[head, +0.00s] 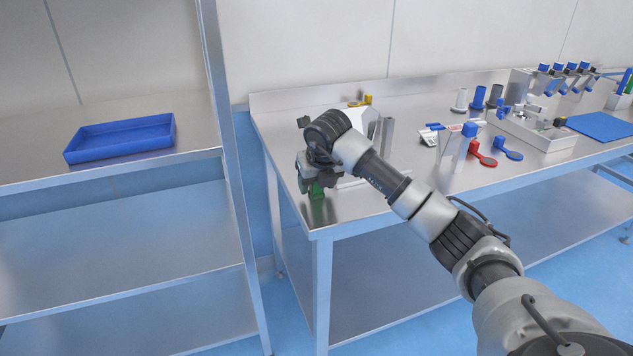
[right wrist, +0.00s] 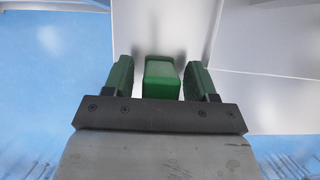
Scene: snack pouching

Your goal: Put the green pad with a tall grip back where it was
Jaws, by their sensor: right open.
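The green pad's tall grip (right wrist: 162,79) shows as a green block in the middle of the right wrist view. My right gripper (right wrist: 161,82) is open, with one finger on each side of the block and a narrow gap on both sides. In the head view my right gripper (head: 313,182) points down at the near left corner of the steel bench, with green (head: 318,193) showing below it. The base of the pad is hidden by the gripper. My left gripper is not in view.
The steel bench (head: 355,207) carries a white machine right behind my gripper. Red (head: 482,157) and blue (head: 509,154) paddle-shaped pieces, blue-topped cylinders and a blue mat (head: 603,126) lie farther right. A blue tray (head: 120,138) stands on the left rack, whose post (head: 228,150) is close.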

